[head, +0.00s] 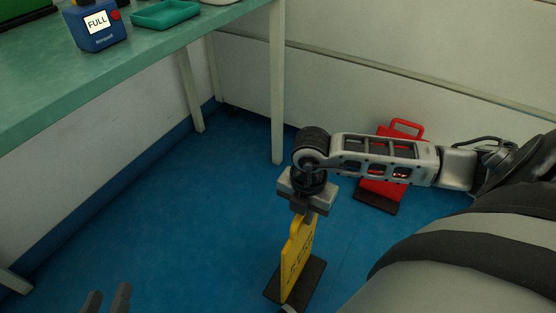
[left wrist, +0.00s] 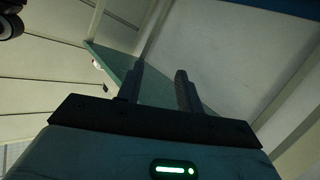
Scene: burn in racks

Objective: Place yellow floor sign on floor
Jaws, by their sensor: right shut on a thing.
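The yellow floor sign (head: 297,260) is upright in the lower middle of the head view, with a dark flat base at its foot. My right gripper (head: 306,208) points down and is shut on its top edge. The base is at or close to the blue floor; I cannot tell whether it touches. My left gripper (head: 107,298) is at the bottom left edge of the head view, its two fingers apart and empty. The left wrist view also shows these fingers (left wrist: 160,85) apart with nothing between them.
A red floor sign (head: 380,193) stands behind my right arm by the wall. The blue floor (head: 190,220) left of the yellow sign is clear.

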